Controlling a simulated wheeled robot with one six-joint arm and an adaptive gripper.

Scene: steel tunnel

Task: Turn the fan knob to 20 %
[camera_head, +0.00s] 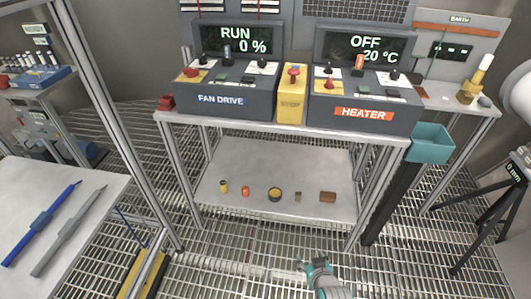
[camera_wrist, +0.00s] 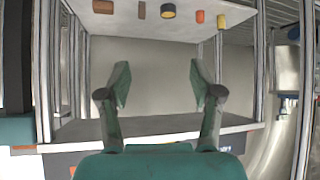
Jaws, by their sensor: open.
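The fan drive console (camera_head: 222,97) stands at the left of the workbench. Its display (camera_head: 241,43) reads RUN and 0 %. Its sloped top carries a blue-capped lever (camera_head: 227,50), a dark round knob (camera_head: 262,65), a red knob (camera_head: 190,71) and small buttons. I cannot tell for sure which control is the fan knob. My gripper (camera_head: 315,266) is low in front of the bench, well away from the console. In the wrist view my gripper (camera_wrist: 160,88) is open, with nothing between its fingers; the fan controls do not show there.
The heater console (camera_head: 362,110), reading OFF and 20 °C, stands right of a yellow stop box (camera_head: 292,97). The lower shelf (camera_head: 270,165) holds several small items. A teal bin (camera_head: 430,143) and a tripod (camera_head: 490,200) are at right, a side table (camera_head: 50,210) at left. Grating floor is open in front.

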